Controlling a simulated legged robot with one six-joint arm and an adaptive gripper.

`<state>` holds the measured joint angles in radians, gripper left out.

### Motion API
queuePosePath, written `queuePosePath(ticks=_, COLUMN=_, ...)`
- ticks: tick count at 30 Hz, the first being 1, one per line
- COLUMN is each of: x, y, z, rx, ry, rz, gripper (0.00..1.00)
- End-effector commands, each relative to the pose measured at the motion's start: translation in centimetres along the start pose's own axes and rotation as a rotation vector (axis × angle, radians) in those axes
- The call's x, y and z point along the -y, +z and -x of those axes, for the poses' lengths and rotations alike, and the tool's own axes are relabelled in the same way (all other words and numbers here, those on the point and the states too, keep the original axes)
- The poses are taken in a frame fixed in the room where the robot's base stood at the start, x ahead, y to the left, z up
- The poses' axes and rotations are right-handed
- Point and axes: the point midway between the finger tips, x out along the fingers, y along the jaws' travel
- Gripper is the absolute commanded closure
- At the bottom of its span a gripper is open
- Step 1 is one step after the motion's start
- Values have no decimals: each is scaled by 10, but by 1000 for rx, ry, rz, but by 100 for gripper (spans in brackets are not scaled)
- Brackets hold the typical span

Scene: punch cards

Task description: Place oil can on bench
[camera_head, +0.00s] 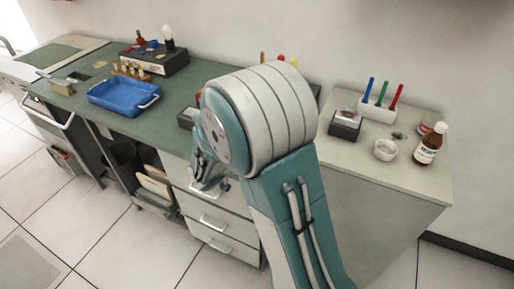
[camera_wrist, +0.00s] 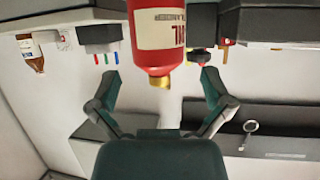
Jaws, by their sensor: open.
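In the wrist view, which looks upside down, a red oil can (camera_wrist: 158,32) with a cream label and a brass-coloured cap is at the top centre. Its base is cut off, so what it rests on does not show. My gripper (camera_wrist: 162,80) is open, with one finger on each side of the can's cap end and gaps to both. I cannot tell how deep the can is between them. In the head view, my arm hides the oil can, and my gripper (camera_head: 207,182) is partly hidden at the front of the green bench top (camera_head: 92,68).
On the bench are a blue tray (camera_head: 124,95), a dark box (camera_head: 153,60) and a rack of small brass items (camera_head: 131,69). On the pale cabinet to the right are a brown bottle (camera_head: 429,146), a white bowl (camera_head: 386,149), coloured pens (camera_head: 381,94) and a black box (camera_head: 345,124).

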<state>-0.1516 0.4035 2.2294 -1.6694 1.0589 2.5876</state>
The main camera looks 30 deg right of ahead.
Motion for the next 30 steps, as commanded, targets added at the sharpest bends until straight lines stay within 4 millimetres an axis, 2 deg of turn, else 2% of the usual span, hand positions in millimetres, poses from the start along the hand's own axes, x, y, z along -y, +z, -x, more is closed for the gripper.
queuePosePath(ticks=3, x=1, y=0, z=28, rx=-1, ry=-6, rz=1, gripper=0)
queuePosePath(ticks=9, x=1, y=0, z=63, rx=0, ry=-5, rz=1, gripper=0)
queuePosePath(ticks=12, x=0, y=0, z=72, rx=0, ry=-2, rz=0, gripper=0)
queuePosePath(ticks=17, x=-6, y=-4, z=78, rx=15, ry=15, rz=13, gripper=0)
queuePosePath(ticks=20, x=-24, y=-15, z=81, rx=68, ry=60, rz=62, gripper=0)
queuePosePath(ticks=24, x=-61, y=-30, z=92, rx=212, ry=117, rz=177, gripper=0)
queuePosePath(ticks=30, x=-105, y=-39, z=116, rx=441, ry=83, rz=336, gripper=0)
